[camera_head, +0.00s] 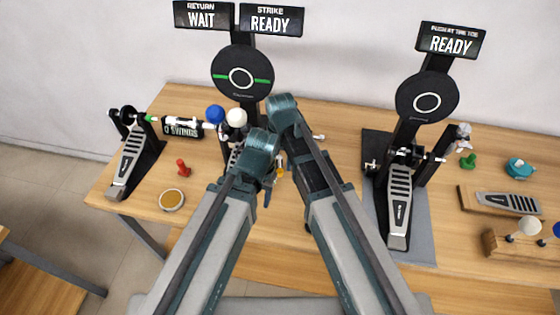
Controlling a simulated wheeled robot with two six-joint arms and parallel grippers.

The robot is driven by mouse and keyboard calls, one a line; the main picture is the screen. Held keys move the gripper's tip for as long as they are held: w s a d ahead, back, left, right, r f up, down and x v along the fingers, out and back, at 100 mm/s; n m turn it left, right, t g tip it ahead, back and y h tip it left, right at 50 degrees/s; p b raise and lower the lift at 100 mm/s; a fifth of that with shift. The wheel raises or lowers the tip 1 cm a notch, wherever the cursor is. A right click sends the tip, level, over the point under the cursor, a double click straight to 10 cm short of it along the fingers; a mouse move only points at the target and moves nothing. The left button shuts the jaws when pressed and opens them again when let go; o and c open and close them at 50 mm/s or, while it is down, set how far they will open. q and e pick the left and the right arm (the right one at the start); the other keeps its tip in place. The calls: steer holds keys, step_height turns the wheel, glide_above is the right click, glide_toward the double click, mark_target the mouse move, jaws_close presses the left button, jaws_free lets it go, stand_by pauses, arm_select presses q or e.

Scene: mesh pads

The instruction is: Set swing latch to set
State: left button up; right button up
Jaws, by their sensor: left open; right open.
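I cannot make out the swing latch for certain; the middle pedal stand and its hardware are largely hidden behind my forearms. The round pad (242,77) above that stand has green side marks, under signs reading RETURN WAIT (204,15) and STRIKE READY (271,20). My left gripper (268,187) is the lower one, just above the table in front of the middle stand. My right gripper (281,161) is close above it, mostly covered by my arm. Both are open. Whether either touches anything cannot be told. A blue ball (215,114) and a white ball (236,117) sit beside the stand.
A left pedal (130,158), a box marked 0 SWINGS (182,128), a red peg (182,168) and a round tin (171,200) lie to the left. A right pedal (398,205) stands on a grey mat (420,240). A wooden ball holder (497,243) is at far right.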

mark_target(280, 170)
arm_select(q)
step_height(280, 170, up, 11)
steer(key=p, duration=0.9)
steer(key=shift+f, duration=0.2)
arm_select(e)
step_height(280, 170, up, 10)
steer(key=shift+r, duration=0.25)
steer(key=s+d+n, duration=0.2)
steer(key=s+d, duration=0.2)
steer(key=d, duration=0.5)
steer(key=s+d+n, duration=0.2)
steer(key=s+d, duration=0.2)
steer(key=d, duration=0.4)
arm_select(q)
step_height(280, 170, down, 10)
steer(key=b, duration=0.9)
arm_select(e)
steer(key=s+a+f+n+h, duration=0.1)
steer(key=s+a+f+n, duration=0.3)
steer(key=a+f, duration=0.5)
steer(key=shift+s+a+f, duration=0.4)
steer(key=shift+s+a, duration=0.15)
steer(key=shift+a, duration=0.55)
arm_select(q)
steer(key=shift+c, duration=0.3)
